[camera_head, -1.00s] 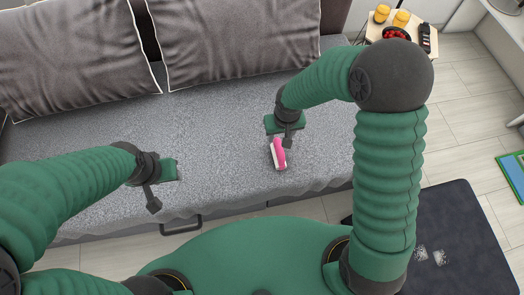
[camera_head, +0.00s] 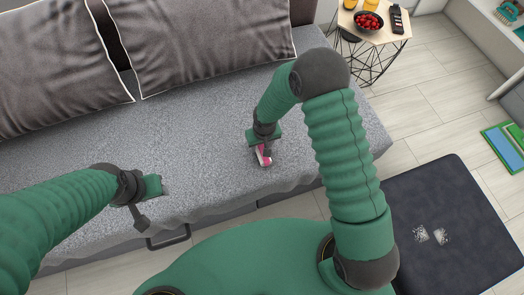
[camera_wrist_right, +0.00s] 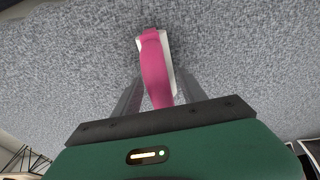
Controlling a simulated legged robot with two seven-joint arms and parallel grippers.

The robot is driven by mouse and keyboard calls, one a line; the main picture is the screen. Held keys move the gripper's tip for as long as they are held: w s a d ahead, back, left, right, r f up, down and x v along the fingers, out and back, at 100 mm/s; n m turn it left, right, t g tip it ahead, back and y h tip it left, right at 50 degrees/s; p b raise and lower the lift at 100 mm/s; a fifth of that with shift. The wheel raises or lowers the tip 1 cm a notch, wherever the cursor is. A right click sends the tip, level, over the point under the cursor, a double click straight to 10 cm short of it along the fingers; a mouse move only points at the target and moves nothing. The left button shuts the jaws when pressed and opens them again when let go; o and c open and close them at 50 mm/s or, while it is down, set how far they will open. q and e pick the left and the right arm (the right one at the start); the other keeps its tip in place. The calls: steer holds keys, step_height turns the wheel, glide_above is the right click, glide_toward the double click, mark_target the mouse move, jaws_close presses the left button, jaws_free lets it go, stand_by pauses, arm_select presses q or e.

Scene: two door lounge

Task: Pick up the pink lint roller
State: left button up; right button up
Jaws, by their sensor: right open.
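The pink lint roller (camera_head: 264,159), with a white part along its side, lies on the grey sofa seat in the head view. In the right wrist view the lint roller (camera_wrist_right: 154,68) stretches away from my gripper. My right gripper (camera_wrist_right: 158,88) is open, with one finger on each side of the roller's near part. In the head view my right gripper (camera_head: 267,150) is right over the roller and hides part of it. My left gripper (camera_head: 141,214) is over the left part of the seat, away from the roller; its finger opening cannot be made out.
The grey sofa seat (camera_head: 200,140) is otherwise clear. Dark cushions (camera_head: 200,40) lean along its back. A small side table (camera_head: 385,33) with a red-filled bowl (camera_head: 369,21) stands at the upper right. A dark mat or cushion (camera_head: 450,220) lies on the tiled floor at right.

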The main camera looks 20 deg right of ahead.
steer(key=shift+r, duration=0.15)
steer(key=shift+c, duration=0.6)
steer(key=shift+a, duration=0.1)
jaws_close()
steer(key=shift+r, duration=0.15)
steer(key=shift+r+p, duration=0.3)
step_height(320, 180, up, 3)
steer(key=shift+s+r+p, duration=0.1)
steer(key=shift+s+p, duration=0.05)
steer(key=shift+p, duration=0.6)
steer(key=s+a, duration=0.1)
steer(key=s, duration=0.6)
steer(key=s+a+r+p, duration=0.1)
steer(key=s+a, duration=0.1)
steer(key=s, duration=0.6)
steer(key=shift+s+a, duration=0.15)
steer(key=shift+a, duration=0.15)
